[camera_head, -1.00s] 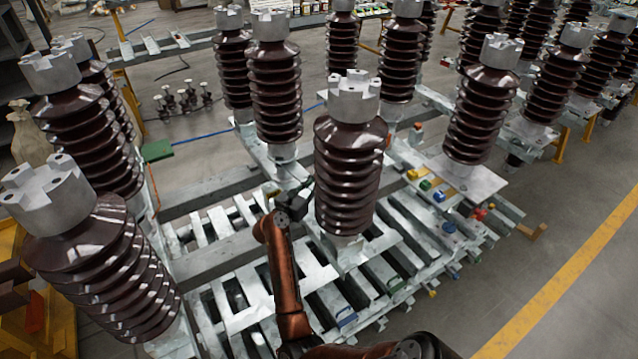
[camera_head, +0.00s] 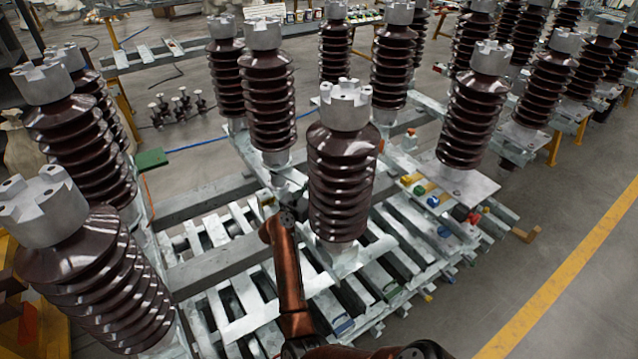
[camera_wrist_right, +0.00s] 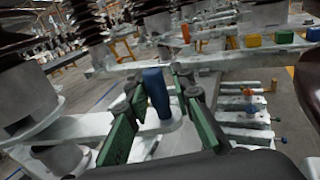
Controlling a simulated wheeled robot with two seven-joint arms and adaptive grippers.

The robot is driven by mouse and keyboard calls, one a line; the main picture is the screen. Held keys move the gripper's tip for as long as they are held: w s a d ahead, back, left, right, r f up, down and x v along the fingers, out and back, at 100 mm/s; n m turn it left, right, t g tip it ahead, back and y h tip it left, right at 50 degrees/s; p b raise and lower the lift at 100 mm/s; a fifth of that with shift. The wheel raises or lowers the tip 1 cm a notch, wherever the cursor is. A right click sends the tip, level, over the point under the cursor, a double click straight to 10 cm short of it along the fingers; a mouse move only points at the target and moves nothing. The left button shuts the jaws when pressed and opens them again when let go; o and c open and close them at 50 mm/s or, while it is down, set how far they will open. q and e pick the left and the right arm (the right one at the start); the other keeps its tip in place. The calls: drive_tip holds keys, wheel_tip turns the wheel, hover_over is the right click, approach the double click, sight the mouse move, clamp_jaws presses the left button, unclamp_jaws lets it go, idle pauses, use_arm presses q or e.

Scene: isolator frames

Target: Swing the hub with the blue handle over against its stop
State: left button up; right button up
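The blue handle (camera_wrist_right: 157,92) stands upright in the right wrist view, on the rounded end of a pale metal arm (camera_wrist_right: 172,134), seemingly part of the hub. My right gripper (camera_wrist_right: 165,105) has its green-padded fingers on either side of the handle, with a visible gap, so it looks open around it. In the head view my copper-coloured right arm reaches up to the right gripper (camera_head: 284,204), beside the central brown insulator (camera_head: 341,185). The handle held between the fingers cannot be made out there. The stop cannot be identified. My left gripper is not in view.
Tall ribbed insulators stand close on both sides, including one at the left (camera_head: 100,275). Slatted metal frames (camera_head: 235,325) lie below. Other coloured handles, including a blue one (camera_head: 432,201) and a yellow one (camera_wrist_right: 284,38), sit to the right. Open floor (camera_head: 590,300) lies at the right.

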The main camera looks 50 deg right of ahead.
drive_tip(key=shift+o, duration=1.3)
drive_tip(key=shift+d, duration=0.1)
drive_tip(key=shift+w, duration=0.1)
drive_tip(key=shift+a, duration=0.45)
drive_tip(key=s+a, duration=0.1)
drive_tip(key=a, duration=1)
drive_tip(key=shift+s+a, duration=0.15)
drive_tip(key=shift+s, duration=0.25)
drive_tip(key=shift+c, duration=0.6)
